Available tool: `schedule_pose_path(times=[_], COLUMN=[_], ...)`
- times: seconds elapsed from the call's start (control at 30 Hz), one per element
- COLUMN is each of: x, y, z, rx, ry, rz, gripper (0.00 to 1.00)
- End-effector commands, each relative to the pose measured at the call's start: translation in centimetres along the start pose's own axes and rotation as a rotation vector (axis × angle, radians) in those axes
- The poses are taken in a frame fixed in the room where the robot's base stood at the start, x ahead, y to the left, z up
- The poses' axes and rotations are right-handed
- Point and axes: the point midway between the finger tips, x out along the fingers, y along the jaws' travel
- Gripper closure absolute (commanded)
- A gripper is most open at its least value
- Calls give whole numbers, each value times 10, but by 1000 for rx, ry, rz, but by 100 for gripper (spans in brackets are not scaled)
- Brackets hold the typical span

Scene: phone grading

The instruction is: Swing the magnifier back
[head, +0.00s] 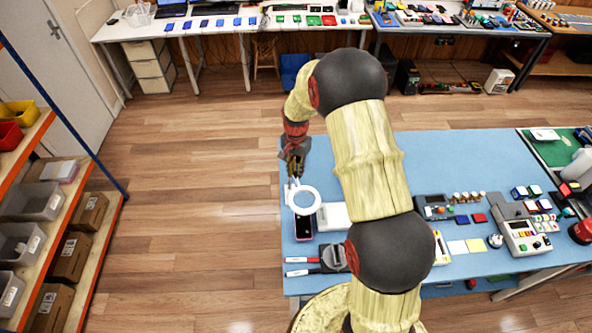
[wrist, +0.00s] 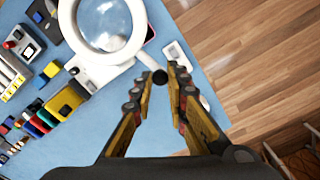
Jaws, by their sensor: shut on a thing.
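The magnifier is a white ring (head: 304,212) with a clear lens, near the left edge of the blue table. In the wrist view its ring (wrist: 144,22) is at the upper left, and a small dark round knob (wrist: 160,77) shows between my fingertips. My gripper (head: 294,182) is at the far side of the ring, pointing down. In the wrist view my gripper (wrist: 159,78) is shut on the knob, which looks like part of the magnifier; the exact join is hard to make out. A dark phone (head: 304,231) lies partly under the ring in the head view.
A white pad (head: 334,216) lies right of the ring, partly behind my arm. Coloured blocks and devices fill the table's right side. Open wooden floor (head: 200,200) lies left of the table.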

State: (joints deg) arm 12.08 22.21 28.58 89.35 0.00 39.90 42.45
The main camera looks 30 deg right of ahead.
Motion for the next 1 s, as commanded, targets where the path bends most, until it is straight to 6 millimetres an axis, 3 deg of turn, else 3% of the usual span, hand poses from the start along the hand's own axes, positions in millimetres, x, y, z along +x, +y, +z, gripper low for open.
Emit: schedule_pose_path(times=[0.37,1.0], x=[0,0], y=[8,27], z=[-12,-65], rx=[-142,-731], ry=[3,5], rz=[-2,-2], gripper=[100,100])
